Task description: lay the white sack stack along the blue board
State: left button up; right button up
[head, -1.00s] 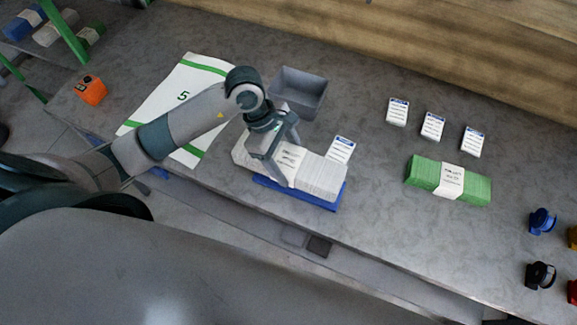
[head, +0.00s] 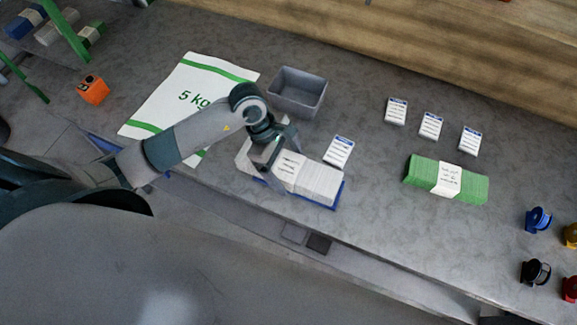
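The white sack stack (head: 318,183), with a printed paper band around its middle, lies lengthwise over the blue board (head: 341,196). The board shows as a blue strip at the stack's right end and a thin line along its front edge; the rest is hidden. My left gripper (head: 277,164) comes from above with its fingers across the stack, left of its middle, and looks shut on it. Whether the stack's underside fully touches the board is hard to tell. My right gripper is not in view.
An empty grey bin (head: 297,92) stands behind the stack, and a card (head: 338,151) lies close to its right. A green sack stack (head: 446,179) and several cards lie farther right. A white 5 kg sack (head: 190,92) lies left, near an orange device (head: 93,90).

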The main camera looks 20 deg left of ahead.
pick_arm(q)
jog(key=shift+r, duration=0.15)
jog(key=b+v, duration=0.4)
jog(key=v, duration=0.6)
jog(key=shift+a+r, duration=0.1)
jog(key=shift+a, duration=0.1)
jog(key=shift+v, duration=0.85)
jog(key=shift+d, duration=0.15)
